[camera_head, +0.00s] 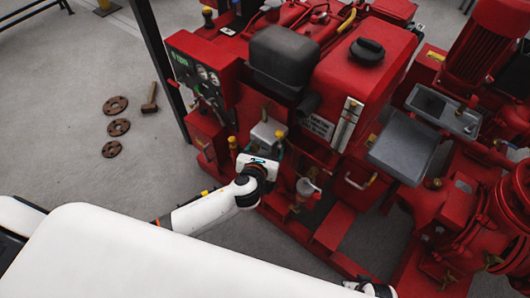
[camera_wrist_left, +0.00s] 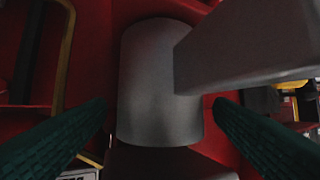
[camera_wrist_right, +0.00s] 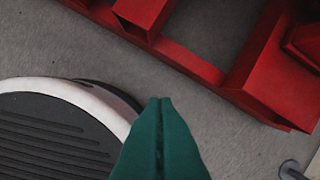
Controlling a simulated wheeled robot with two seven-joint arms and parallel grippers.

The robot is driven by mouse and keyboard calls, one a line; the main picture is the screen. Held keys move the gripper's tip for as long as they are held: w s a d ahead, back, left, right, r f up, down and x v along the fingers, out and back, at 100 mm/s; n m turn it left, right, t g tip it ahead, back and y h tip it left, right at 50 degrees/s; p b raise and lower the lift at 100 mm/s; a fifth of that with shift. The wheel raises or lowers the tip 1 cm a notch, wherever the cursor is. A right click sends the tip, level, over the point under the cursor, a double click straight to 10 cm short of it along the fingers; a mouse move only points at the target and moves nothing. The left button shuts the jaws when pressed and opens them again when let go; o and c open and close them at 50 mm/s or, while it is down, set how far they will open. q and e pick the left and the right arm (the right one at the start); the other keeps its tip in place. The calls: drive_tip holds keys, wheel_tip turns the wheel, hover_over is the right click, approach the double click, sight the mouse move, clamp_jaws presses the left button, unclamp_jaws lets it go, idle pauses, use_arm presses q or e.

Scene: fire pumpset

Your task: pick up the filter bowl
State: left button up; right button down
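A dull grey cylinder, which looks like the filter bowl (camera_wrist_left: 150,85), stands between the two green fingers of my left gripper (camera_wrist_left: 160,108) in the left wrist view. A gap shows on each side, so the fingers are open around it and appear not to touch it. A grey bar crosses its upper right. In the head view my left gripper (camera_head: 264,160) is at the front of the red pumpset, just below a grey block (camera_head: 267,132); the bowl is hard to make out there. My right gripper (camera_wrist_right: 160,102) is shut and empty, its green fingertips together.
The red pumpset (camera_head: 365,75) fills the right side, with a frame rail (camera_wrist_right: 185,62) near my right gripper. A clear-looking cup (camera_head: 305,188) is right of my left gripper. Rusty flanges (camera_head: 118,127) and a hammer (camera_head: 150,100) lie on open floor at left.

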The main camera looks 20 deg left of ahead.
use_arm(q)
drive_tip(key=c, duration=0.9)
drive_tip(key=shift+c, duration=0.6)
drive_tip(key=shift+r, duration=0.25)
